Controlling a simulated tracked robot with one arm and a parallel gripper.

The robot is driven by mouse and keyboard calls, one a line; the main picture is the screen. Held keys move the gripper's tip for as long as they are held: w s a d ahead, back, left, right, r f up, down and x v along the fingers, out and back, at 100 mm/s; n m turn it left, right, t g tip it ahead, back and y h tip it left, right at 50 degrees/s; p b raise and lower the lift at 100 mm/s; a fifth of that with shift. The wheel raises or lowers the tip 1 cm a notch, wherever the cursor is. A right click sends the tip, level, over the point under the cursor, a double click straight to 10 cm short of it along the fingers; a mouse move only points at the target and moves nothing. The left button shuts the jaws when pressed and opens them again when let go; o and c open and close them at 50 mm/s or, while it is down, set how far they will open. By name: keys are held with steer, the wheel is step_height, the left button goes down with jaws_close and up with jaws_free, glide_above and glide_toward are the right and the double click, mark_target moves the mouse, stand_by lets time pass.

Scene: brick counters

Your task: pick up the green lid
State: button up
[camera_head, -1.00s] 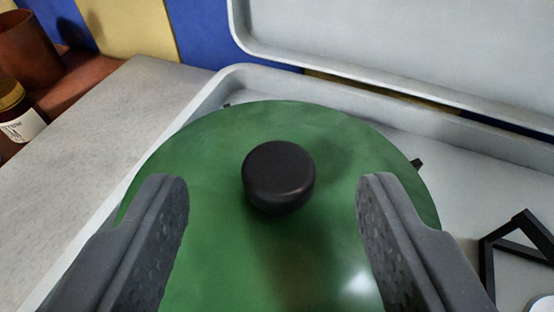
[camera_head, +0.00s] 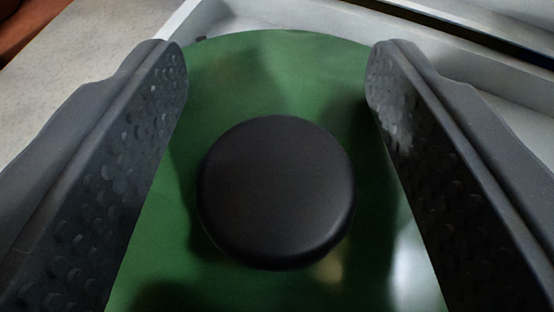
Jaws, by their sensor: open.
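The green lid (camera_head: 270,75) lies below my gripper and fills the middle of the view. Its round black knob (camera_head: 277,192) stands up at the centre. My gripper (camera_head: 277,75) is open, with one grey textured finger on each side of the knob. There is a gap between the knob and each finger, and nothing is held. The near part of the lid runs out of the picture, and its sides are hidden behind the fingers.
A white tray-like rim (camera_head: 225,20) runs behind the lid. A pale speckled counter (camera_head: 80,60) lies at the upper left, with a reddish-brown surface (camera_head: 25,20) in the corner.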

jaws_close()
steer(key=shift+r, duration=0.1)
